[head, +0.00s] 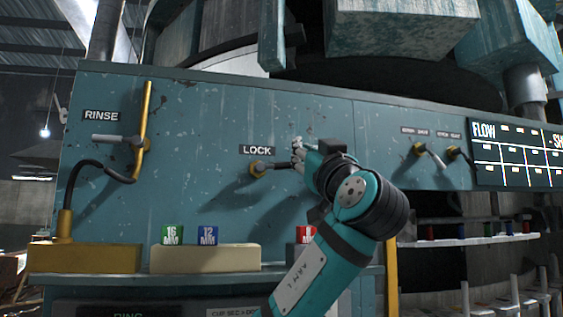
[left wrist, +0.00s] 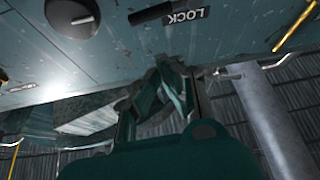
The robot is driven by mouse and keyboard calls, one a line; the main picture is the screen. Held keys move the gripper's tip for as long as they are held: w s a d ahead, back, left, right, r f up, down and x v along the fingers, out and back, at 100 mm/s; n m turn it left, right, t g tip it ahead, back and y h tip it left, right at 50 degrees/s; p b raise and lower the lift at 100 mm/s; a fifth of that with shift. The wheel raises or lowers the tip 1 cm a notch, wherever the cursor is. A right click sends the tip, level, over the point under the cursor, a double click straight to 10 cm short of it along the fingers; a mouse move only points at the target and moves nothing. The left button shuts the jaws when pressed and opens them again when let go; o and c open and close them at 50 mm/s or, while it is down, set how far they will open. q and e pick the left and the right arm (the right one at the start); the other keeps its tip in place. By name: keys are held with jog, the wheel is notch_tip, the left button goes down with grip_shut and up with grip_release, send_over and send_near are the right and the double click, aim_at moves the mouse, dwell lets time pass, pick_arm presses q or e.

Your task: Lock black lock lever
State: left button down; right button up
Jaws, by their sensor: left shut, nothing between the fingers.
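The LOCK lever (head: 277,166) is on the teal machine panel, under the LOCK label (head: 257,150). It has a brass mount at its left end and a dark handle pointing right, roughly level. In the left wrist view, a black bar (left wrist: 152,13) lies beside the upside-down LOCK label (left wrist: 187,17); I cannot tell for sure if it is the lever handle. My left gripper (head: 297,152) is shut and empty, just right of and slightly above the handle's end. I cannot tell if it touches the handle. Its fingers also show in the left wrist view (left wrist: 172,88). My right gripper is not in view.
A RINSE lever (head: 115,139) and brass pipe (head: 145,115) are at the left. Green (head: 172,234), blue (head: 208,234) and red (head: 305,234) blocks stand on the ledge below. Two small levers (head: 420,150) and a FLOW board (head: 515,155) are at the right.

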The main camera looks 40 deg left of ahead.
pick_arm(q)
notch_tip(320, 180, up, 5)
jog(key=p, duration=0.7)
send_over(279, 166)
jog(key=d, duration=0.3)
pick_arm(e)
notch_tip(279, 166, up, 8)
jog(key=p, duration=0.1)
pick_arm(q)
jog(key=shift+m+t+h, duration=0.3)
jog(key=shift+m+t, duration=0.1)
jog(key=shift+m, duration=0.3)
jog(key=f+b, duration=0.1)
jog(key=b, duration=0.1)
jog(key=f+b, duration=0.2)
jog(key=b, duration=0.1)
jog(key=f+b, duration=0.2)
jog(key=shift+w+d+b, duration=0.1)
jog(key=shift+w+b, duration=0.3)
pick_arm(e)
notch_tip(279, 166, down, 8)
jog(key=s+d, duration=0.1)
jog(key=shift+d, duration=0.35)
